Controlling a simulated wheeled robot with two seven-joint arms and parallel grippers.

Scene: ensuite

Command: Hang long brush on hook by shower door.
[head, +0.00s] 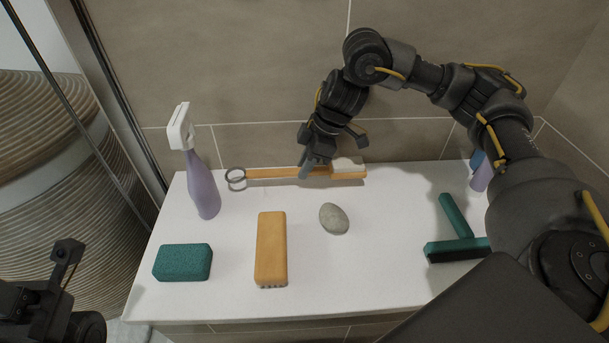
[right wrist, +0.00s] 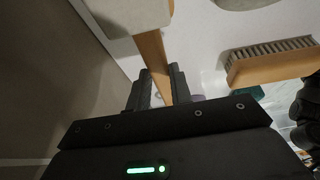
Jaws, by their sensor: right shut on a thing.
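The long brush (head: 272,174) has a wooden handle, a metal ring at its left end and a pale bristle head at its right. It lies along the back of the white ledge, near the tiled wall. My right gripper (head: 316,168) is shut on the handle near the head. In the right wrist view the handle (right wrist: 152,55) passes between the fingers of the right gripper (right wrist: 156,88). My left gripper (head: 66,256) shows only partly at the lower left, away from the brush; its jaw state is unclear. I cannot make out a hook.
On the white ledge (head: 360,280) are a purple spray bottle (head: 204,188), a green sponge (head: 183,262), a wooden brush (head: 271,248), a grey stone (head: 334,218) and a green squeegee (head: 456,216). A metal-framed glass panel (head: 112,90) stands at the left. The front middle is clear.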

